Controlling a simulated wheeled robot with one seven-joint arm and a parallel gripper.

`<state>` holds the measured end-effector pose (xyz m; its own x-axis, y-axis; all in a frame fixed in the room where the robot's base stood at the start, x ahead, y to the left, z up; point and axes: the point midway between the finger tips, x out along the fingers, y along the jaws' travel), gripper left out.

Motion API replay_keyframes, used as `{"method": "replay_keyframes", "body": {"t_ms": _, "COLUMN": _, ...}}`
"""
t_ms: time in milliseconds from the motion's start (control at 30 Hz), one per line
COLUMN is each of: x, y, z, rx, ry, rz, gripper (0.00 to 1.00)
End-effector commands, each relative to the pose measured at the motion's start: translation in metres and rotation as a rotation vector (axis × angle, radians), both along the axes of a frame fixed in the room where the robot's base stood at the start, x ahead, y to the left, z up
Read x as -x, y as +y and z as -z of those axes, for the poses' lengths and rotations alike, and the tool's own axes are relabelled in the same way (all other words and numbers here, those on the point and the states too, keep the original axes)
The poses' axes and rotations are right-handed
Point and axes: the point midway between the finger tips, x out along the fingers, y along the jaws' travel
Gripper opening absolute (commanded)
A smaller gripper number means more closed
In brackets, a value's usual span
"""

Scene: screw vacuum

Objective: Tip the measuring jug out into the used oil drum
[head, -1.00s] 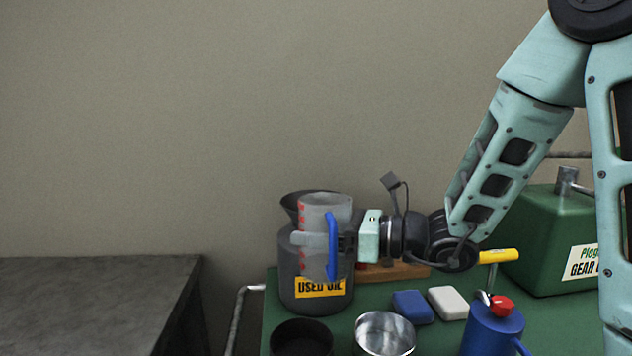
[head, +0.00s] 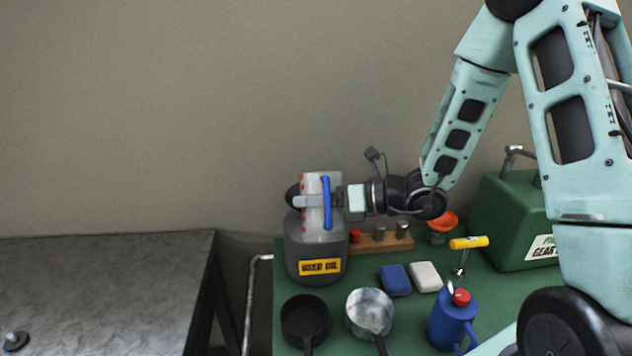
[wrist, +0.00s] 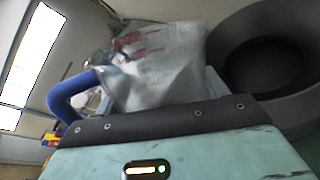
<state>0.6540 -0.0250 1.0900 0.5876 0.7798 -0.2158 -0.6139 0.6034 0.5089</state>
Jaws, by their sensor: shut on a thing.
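The measuring jug (head: 312,187) is clear grey plastic with red marks and a blue handle. My gripper (head: 318,201) is shut on it and holds it in front of and above the used oil drum (head: 316,244). The drum is dark grey with a yellow "USED OIL" label and a wide dark mouth. In the wrist view the jug (wrist: 160,65) lies close to the drum's open funnel mouth (wrist: 265,65). The jug looks tilted there. Whether liquid is in it or flowing cannot be seen.
On the green bench top stand a black pan (head: 305,318), a metal pan (head: 370,312), a blue oil can (head: 452,322), blue and white blocks (head: 395,280), a wooden rack (head: 385,243), an orange funnel (head: 441,225) and a green gear oil box (head: 515,215). A grey table (head: 110,280) is at left.

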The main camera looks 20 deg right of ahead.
Motion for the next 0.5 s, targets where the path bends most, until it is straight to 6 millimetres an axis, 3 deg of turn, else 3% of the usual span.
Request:
{"method": "replay_keyframes", "body": {"t_ms": 33, "x": -0.002, "y": -0.001, "z": -0.009, "rx": -0.008, "ry": 0.022, "rz": 0.001, "gripper": 0.45}}
{"method": "replay_keyframes", "body": {"t_ms": 433, "x": -0.009, "y": -0.002, "z": -0.022, "rx": -0.069, "ry": 0.212, "rz": 0.0, "gripper": 0.45}}
{"method": "replay_keyframes", "body": {"t_ms": 500, "x": -0.009, "y": -0.003, "z": -0.016, "rx": -0.081, "ry": 0.247, "rz": 0.001, "gripper": 0.45}}
